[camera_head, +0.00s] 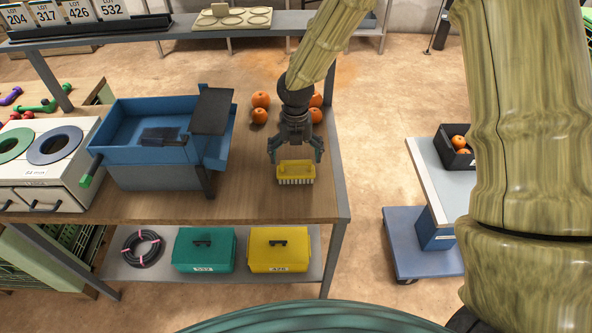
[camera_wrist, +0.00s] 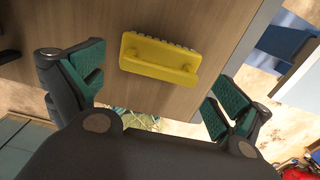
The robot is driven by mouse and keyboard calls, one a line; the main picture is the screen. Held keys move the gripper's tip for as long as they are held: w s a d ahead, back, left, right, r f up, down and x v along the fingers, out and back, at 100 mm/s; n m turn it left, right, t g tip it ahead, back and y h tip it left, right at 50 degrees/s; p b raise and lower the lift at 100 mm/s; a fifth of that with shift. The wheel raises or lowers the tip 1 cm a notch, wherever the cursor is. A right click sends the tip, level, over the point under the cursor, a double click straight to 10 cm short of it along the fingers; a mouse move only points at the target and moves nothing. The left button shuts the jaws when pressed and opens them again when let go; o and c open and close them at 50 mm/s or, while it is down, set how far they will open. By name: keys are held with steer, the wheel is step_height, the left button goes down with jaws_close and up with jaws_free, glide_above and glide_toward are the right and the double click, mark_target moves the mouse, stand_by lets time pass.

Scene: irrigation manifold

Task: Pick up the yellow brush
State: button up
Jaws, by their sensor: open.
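The yellow brush (camera_head: 296,171) lies on the wooden bench top (camera_head: 255,203) near its front right corner, with pale bristles along one side. In the wrist view the yellow brush (camera_wrist: 160,58) shows its back and handle bar, lying between the two fingers but farther out. My gripper (camera_head: 296,155) is open above the brush, with its fingers spread to either side. The wrist view shows my gripper (camera_wrist: 155,95) with green-padded fingers wide apart and nothing between the pads. The exact height over the brush is hard to tell.
Several orange fruits (camera_head: 260,100) sit behind my gripper. A blue basin (camera_head: 140,170) with a dark panel stands to the left. The bench's right edge is close to the brush. A teal case (camera_head: 204,258) and a yellow case (camera_head: 279,262) rest on the lower shelf.

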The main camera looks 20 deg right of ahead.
steer(key=shift+s+d+f, duration=0.1)
steer(key=shift+f, duration=1.2)
steer(key=shift+c, duration=0.4)
steer(key=c, duration=0.9)
steer(key=shift+r+b, duration=0.35)
steer(key=shift+r, duration=0.6)
steer(key=shift+s+a+r+b, duration=0.2)
steer(key=shift+r+b, duration=0.1)
steer(key=shift+r, duration=0.05)
steer(key=shift+s+a+r+b, duration=0.15)
steer(key=shift+r+b, duration=0.1)
steer(key=shift+r, duration=0.1)
steer(key=s+a+r+b, duration=0.1)
steer(key=s+a+b, duration=0.3)
steer(key=s+a, duration=0.5)
steer(key=s, duration=0.3)
steer(key=shift+r, duration=0.35)
